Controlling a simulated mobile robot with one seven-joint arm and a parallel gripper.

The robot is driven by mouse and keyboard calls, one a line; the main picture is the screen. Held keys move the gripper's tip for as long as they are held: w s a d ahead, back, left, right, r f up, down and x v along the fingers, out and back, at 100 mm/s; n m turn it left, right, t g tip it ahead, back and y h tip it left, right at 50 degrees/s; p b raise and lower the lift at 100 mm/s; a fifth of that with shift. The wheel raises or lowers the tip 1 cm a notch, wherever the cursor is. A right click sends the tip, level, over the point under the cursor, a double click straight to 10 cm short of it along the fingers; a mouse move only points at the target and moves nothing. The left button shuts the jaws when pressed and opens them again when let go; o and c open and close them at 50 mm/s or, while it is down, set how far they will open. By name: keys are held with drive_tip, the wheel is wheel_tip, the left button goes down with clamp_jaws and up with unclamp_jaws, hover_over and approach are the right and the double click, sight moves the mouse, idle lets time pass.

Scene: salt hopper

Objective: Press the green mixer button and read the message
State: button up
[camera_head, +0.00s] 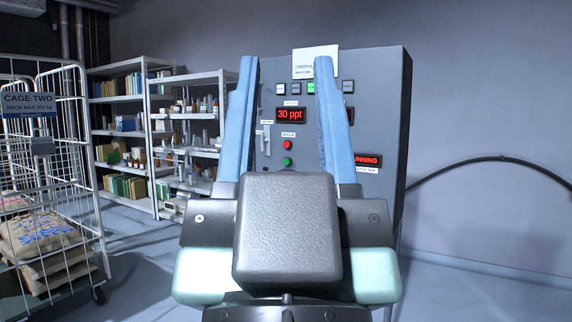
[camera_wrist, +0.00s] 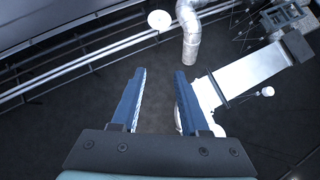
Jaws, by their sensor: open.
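A grey control cabinet (camera_head: 382,110) stands ahead in the head view, behind my gripper. A green button (camera_head: 287,161) sits on its front, below a red button (camera_head: 287,145). One red display (camera_head: 291,114) reads "30 ppt". Another red display (camera_head: 367,160) at the right ends in "UNNING"; its left part is hidden by my finger. My gripper (camera_head: 287,75) is open and empty, its blue fingers pointing up on either side of the buttons in the picture. In the wrist view my gripper (camera_wrist: 160,75) has nothing between its fingers.
A wire cage trolley (camera_head: 90,170) with sacks (camera_head: 40,235) stands at the left, marked "CAGE TWO". Shelves (camera_head: 190,155) with boxes and bottles stand behind it. A black hose (camera_head: 480,161) curves from the cabinet's right. The wrist view shows a silver pipe (camera_wrist: 191,40) and rails (camera_wrist: 80,60).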

clamp_jaws()
idle(1.5)
